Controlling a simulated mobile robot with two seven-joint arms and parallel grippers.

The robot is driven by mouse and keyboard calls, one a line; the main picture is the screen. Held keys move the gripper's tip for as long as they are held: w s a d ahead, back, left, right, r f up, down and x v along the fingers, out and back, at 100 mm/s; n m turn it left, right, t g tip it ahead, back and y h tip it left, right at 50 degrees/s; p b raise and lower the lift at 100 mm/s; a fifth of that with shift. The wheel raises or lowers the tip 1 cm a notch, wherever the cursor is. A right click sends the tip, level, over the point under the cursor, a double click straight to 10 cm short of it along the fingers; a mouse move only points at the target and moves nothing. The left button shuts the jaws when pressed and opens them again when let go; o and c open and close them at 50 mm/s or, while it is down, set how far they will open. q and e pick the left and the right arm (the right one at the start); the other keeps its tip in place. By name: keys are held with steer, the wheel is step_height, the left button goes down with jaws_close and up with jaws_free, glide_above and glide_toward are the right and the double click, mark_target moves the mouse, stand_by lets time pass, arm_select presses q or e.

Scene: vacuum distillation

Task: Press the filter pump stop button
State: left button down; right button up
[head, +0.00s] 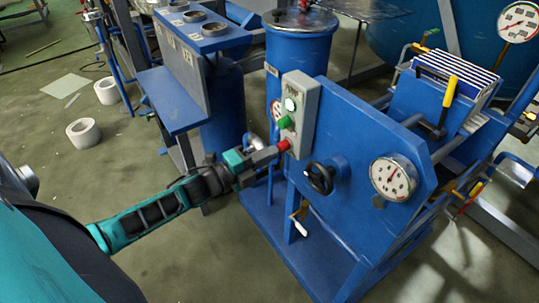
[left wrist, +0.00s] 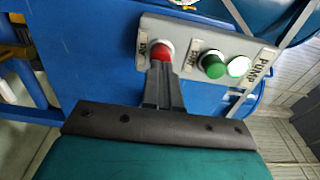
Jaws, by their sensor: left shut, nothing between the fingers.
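A grey control box (head: 302,108) is fixed to the blue filter pump panel. It carries a white lamp (head: 290,104), a green button (head: 286,122) and, lowest, a red stop button (head: 284,145). In the left wrist view the red button (left wrist: 165,50) sits at the left end of the box, beside the green button (left wrist: 212,64); a label there reads PUMP. My left gripper (head: 277,150) is shut and empty, its fingertips right at the red button. Its fingers (left wrist: 161,75) cover the lower part of that button; whether they touch it I cannot tell. My right gripper is not in view.
A black handwheel (head: 320,178) and a round gauge (head: 393,177) are on the blue panel to the right. A blue cylinder (head: 300,50) stands behind the box. White rolls (head: 84,132) lie on the floor at left, where the floor is mostly open.

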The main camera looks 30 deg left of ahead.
mark_target(284, 146)
arm_select(q)
steer(key=shift+w+d, duration=0.15)
steer(key=shift+w, duration=0.15)
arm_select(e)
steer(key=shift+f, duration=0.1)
arm_select(q)
steer(key=shift+w+d+r, duration=0.15)
steer(key=shift+w+d, duration=0.05)
steer(key=shift+w, duration=0.25)
steer(key=shift+w+d+r, duration=0.1)
steer(key=shift+w+d, duration=0.05)
steer(key=shift+w, duration=0.25)
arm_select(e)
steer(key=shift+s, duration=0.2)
arm_select(q)
steer(key=shift+s+f, duration=0.1)
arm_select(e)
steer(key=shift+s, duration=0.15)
